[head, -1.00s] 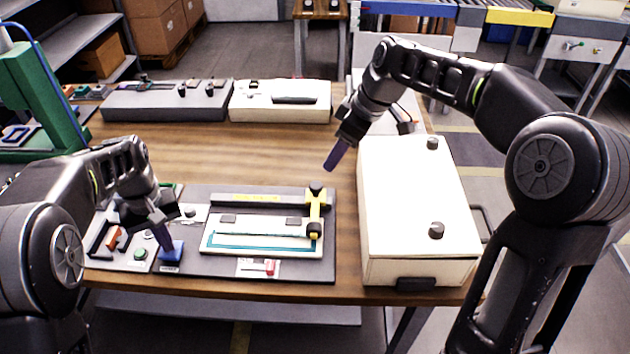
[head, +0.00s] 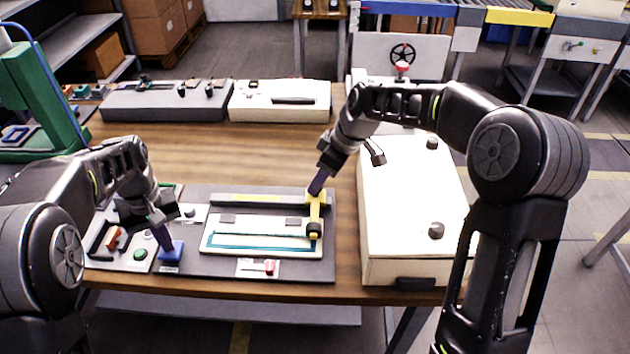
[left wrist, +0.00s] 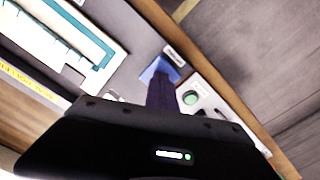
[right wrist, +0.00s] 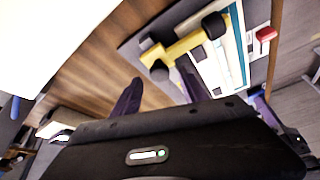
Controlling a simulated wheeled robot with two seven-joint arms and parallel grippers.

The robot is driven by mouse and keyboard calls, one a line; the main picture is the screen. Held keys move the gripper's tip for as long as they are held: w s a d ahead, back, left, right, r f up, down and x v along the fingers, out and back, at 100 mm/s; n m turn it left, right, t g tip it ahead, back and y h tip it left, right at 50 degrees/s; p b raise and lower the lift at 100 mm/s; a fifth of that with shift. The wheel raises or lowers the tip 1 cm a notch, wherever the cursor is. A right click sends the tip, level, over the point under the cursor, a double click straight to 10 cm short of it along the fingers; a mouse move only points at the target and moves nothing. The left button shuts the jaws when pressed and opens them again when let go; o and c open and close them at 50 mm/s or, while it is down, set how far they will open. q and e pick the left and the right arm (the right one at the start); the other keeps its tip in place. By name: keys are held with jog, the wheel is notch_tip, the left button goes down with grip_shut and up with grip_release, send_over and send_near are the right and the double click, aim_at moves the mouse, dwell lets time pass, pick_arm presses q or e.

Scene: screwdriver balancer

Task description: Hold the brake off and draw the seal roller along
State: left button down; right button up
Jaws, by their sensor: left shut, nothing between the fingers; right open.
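The seal roller (head: 315,216) is a yellow T-shaped piece with dark knobs at the right end of a white bed (head: 214,245) with a teal strip. It also shows in the right wrist view (right wrist: 190,42). My right gripper (head: 316,188) is open at the roller's far end; in the right wrist view a dark knob (right wrist: 158,70) shows just beyond and between its fingers. I cannot tell whether they touch. My left gripper (head: 165,240) is shut, its tips down on a blue block (head: 172,254), apparently the brake. The left wrist view shows the block (left wrist: 158,68) partly hidden by the fingers.
A green button (head: 140,254) and a red handle (head: 113,238) lie left of the blue block. A red-tipped switch (head: 268,267) sits in front of the bed. A large white box (head: 410,215) stands close on the right. Grey and white consoles (head: 168,101) line the back.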

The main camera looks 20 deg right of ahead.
jog(key=shift+x, duration=1.15)
grip_shut()
dwell(0.6)
